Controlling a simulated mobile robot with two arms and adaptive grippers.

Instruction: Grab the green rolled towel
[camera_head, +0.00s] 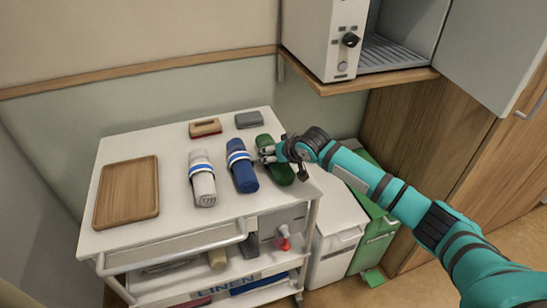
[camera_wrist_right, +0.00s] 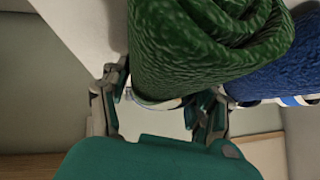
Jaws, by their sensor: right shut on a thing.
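The green rolled towel (camera_head: 281,173) lies at the right edge of the white cart top (camera_head: 125,242), to the right of the blue towel. My right gripper (camera_head: 266,156) reaches it from the right and is shut on it around its middle. In the right wrist view the towel (camera_wrist_right: 205,45) fills the upper middle, with the right gripper's fingers (camera_wrist_right: 165,108) on both sides of it. Part of the towel is hidden by the gripper in the head view. My left gripper is not in view.
A blue rolled towel (camera_head: 243,172) lies close beside the green one, with a white rolled towel (camera_head: 203,185) further left. A wooden tray (camera_head: 127,192), a brush (camera_head: 205,128) and a grey box (camera_head: 249,119) are also on the cart.

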